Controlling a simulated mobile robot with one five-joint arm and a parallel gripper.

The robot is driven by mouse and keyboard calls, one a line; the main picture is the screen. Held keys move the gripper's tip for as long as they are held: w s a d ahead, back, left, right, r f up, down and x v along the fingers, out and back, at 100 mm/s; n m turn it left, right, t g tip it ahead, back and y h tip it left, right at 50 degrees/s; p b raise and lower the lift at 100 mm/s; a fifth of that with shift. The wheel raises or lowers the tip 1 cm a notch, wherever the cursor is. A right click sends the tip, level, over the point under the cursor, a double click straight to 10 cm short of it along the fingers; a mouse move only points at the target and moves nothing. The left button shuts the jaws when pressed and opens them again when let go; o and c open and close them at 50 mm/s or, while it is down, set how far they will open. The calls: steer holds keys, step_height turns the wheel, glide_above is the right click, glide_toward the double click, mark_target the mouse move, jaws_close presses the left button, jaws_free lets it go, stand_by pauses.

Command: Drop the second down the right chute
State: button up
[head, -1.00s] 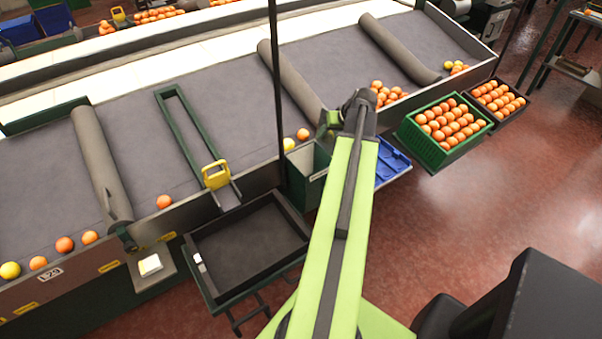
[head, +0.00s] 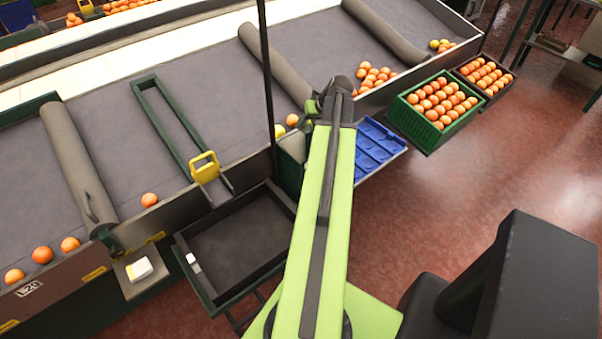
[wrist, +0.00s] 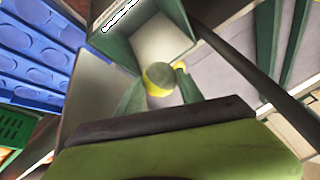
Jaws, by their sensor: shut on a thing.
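My gripper (wrist: 160,85) is shut on a round fruit (wrist: 158,76), yellow with a grey-green patch, in the wrist view. Its green fingers lie on either side of the fruit. Behind and above the fruit is an open green-walled chute (wrist: 118,50) with a pale inside; I cannot tell whether the fruit is inside its mouth. In the head view, my gripper (head: 318,106) is at the far end of my arm, near the belt's front edge. The green chute box (head: 290,172) is partly hidden by my arm there, and the held fruit cannot be made out.
A yellow-handled green frame (head: 204,165) lies on the grey belt (head: 215,90), left of my arm. A black tray (head: 235,245) stands in front. Right of my arm are a blue tray (head: 375,150) and a green crate of oranges (head: 430,137). Red floor is free at right.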

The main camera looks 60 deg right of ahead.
steer(key=shift+f, duration=0.25)
steer(key=o, duration=1.5)
steer(key=p+v, duration=1.5)
steer(key=v, duration=0.2)
steer(key=shift+s+r, duration=0.15)
steer(key=shift+s, duration=0.1)
